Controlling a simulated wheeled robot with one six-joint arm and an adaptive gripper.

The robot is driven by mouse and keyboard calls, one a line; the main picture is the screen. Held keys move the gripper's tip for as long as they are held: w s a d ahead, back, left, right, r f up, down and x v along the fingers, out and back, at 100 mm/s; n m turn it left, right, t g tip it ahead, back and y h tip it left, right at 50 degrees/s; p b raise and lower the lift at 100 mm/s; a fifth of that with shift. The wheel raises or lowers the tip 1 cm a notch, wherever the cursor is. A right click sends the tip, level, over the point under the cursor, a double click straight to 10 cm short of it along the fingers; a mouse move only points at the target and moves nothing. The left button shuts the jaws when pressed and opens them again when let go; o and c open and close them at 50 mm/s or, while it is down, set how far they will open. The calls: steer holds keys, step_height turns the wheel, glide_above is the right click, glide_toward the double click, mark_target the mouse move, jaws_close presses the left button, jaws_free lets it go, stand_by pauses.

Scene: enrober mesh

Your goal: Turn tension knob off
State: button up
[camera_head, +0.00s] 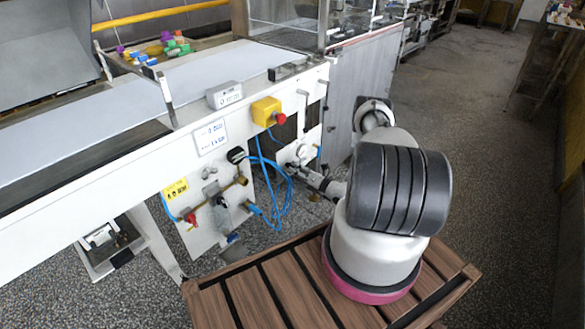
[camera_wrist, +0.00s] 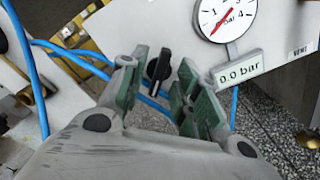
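A black knob (camera_wrist: 159,66) with a pale pointer line sits on a white panel (camera_wrist: 185,35) in the wrist view. My gripper (camera_wrist: 160,82) is open, with one green-padded finger on each side of the knob. I cannot tell whether the pads touch it. Nothing shows as held. In the head view my gripper (camera_head: 297,168) is at the small white panel (camera_head: 311,143) under the conveyor frame. The knob there is hidden or too small to make out.
A pressure gauge (camera_wrist: 226,14) and a "0.0 bar" display (camera_wrist: 240,70) sit close to the right finger. Blue hoses (camera_wrist: 75,58) run near the left finger. A yellow box with a red button (camera_head: 267,112) and another black knob (camera_head: 236,155) are on the frame.

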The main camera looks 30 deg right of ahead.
steer(key=shift+x, duration=1.4)
steer(key=c, duration=0.7)
steer(key=shift+o, duration=0.2)
